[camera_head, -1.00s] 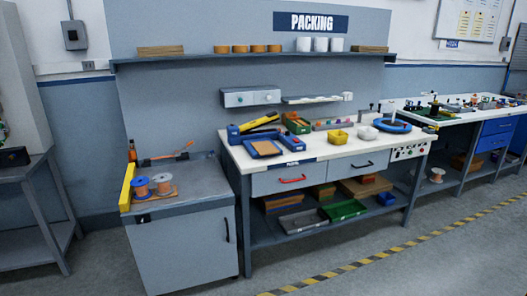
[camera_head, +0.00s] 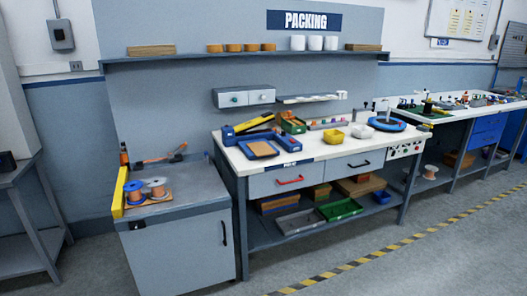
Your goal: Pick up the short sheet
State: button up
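I cannot pick out a short sheet for certain. A flat brown piece (camera_head: 262,149) lies in a blue tray (camera_head: 278,152) on the white-topped packing bench (camera_head: 230,148), left of its middle. It is too small to tell whether it is a sheet. Flat brown stacks lie on the wall shelf, one at the left end (camera_head: 151,50) and one at the right end (camera_head: 363,47). My gripper is not in view.
The floor in front (camera_head: 420,260) is clear.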

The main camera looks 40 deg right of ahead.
aim_at(259, 149)
jog(key=z, duration=0.1)
jog(key=i, duration=1)
jog(key=u, duration=0.05)
